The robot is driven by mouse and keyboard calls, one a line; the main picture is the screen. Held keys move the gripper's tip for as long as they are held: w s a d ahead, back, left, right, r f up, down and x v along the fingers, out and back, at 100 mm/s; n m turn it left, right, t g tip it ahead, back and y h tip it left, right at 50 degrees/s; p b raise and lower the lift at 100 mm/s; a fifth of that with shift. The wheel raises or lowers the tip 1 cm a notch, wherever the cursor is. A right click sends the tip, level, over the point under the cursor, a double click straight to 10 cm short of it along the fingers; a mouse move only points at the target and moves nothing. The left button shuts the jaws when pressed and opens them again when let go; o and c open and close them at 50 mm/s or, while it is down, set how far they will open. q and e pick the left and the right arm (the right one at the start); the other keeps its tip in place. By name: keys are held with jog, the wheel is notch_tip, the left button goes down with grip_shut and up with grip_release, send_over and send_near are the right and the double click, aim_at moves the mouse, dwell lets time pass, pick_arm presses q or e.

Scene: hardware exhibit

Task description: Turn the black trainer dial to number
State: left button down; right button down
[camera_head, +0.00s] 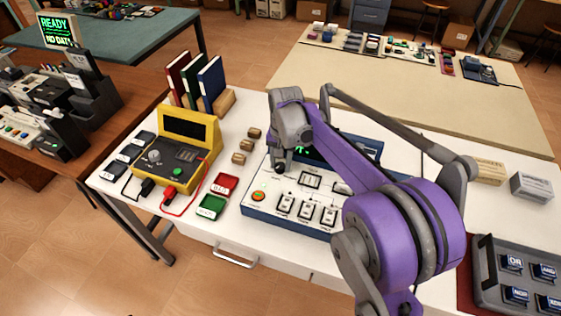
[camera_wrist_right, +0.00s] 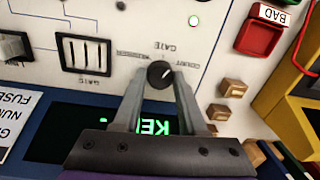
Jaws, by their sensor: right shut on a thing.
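The trainer (camera_head: 268,208) is a white-topped panel with a blue edge, in the middle of the white table. Its black dial (camera_wrist_right: 160,74) shows in the right wrist view under upside-down lettering that seems to read GATE, COUNT and NUMBER. A pale mark on the dial points to the upper right there; the exact setting is hard to tell. My right gripper (camera_wrist_right: 160,82) has its two grey fingers on either side of the dial, shut on it. In the head view my right gripper (camera_head: 279,166) reaches down at the panel's back left. My left gripper is not in view.
A yellow tester (camera_head: 190,130) with red and black leads stands left of the trainer. Red (camera_head: 225,184) and green (camera_head: 211,207) trays and small wooden blocks (camera_head: 240,158) lie between them. A grey logic-key box (camera_head: 488,258) is at the right. My purple arm covers the trainer's right side.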

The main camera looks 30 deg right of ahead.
aim_at(281, 163)
jog(key=n, duration=0.3)
jog(key=shift+n, duration=0.3)
jog(key=n, duration=0.3)
jog(key=shift+n+p, duration=0.3)
jog(key=shift+p, duration=0.05)
jog(key=n, duration=0.3)
jog(key=shift+w+n+g, duration=0.1)
jog(key=shift+n+g, duration=0.2)
jog(key=shift+n, duration=1.7)
jog(key=shift+c, duration=2.3)
grip_release()
notch_tip(281, 163, up, 11)
jog(key=p, duration=0.1)
jog(key=shift+w+d, duration=0.15)
jog(key=shift+d, duration=0.1)
